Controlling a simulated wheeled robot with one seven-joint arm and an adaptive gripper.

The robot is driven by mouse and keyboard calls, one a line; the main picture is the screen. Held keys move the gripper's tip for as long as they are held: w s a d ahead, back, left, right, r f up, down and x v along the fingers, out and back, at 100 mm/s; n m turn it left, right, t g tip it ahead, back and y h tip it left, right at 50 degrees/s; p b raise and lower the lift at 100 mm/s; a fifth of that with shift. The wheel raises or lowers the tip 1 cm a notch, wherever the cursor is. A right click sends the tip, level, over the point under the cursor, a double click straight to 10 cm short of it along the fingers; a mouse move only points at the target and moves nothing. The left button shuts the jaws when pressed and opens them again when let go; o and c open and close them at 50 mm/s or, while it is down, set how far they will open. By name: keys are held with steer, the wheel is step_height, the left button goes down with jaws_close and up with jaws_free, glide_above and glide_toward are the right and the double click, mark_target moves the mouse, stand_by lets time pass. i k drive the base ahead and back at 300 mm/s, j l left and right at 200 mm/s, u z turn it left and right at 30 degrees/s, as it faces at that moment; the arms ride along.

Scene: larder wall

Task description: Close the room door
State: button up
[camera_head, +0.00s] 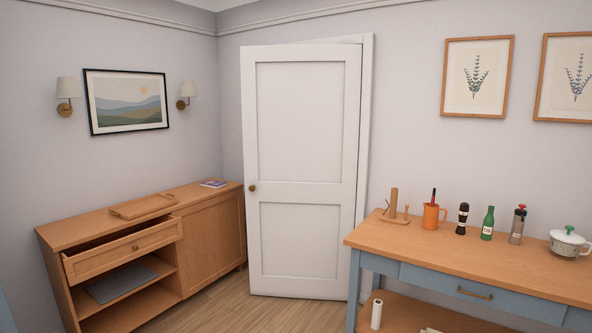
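The white two-panel room door (302,170) stands in the back wall, right of the room corner. A round brass knob (252,188) is on its left side. The leaf looks partly open, swung into the room from its right side. The white door frame (365,130) shows along the right and the upper right, and its left side is hidden behind the leaf. The size of the gap cannot be told. My gripper is not in view.
A wooden cabinet (213,228) with a pulled-out drawer (123,250) stands left of the door. A blue table with a wooden top (470,262) stands at the right, holding an orange mug (431,217), bottles and a pot (569,242). Wooden floor (235,310) is clear before the door.

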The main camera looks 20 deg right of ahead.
mark_target(301, 102)
steer(key=i+l+z, duration=0.1)
steer(key=i+z, duration=0.3)
steer(key=i, duration=0.7)
steer(key=i+l+u, duration=0.15)
steer(key=i, duration=0.45)
steer(key=i+l+u, duration=0.15)
steer(key=i, duration=0.5)
steer(key=i+l+u, duration=0.15)
steer(key=i, duration=0.45)
steer(key=i+l+u, duration=0.2)
steer(key=i+l, duration=0.2)
steer(key=i, duration=0.15)
steer(key=i+l+u, duration=0.15)
steer(key=i+l, duration=0.25)
steer(key=i, duration=0.15)
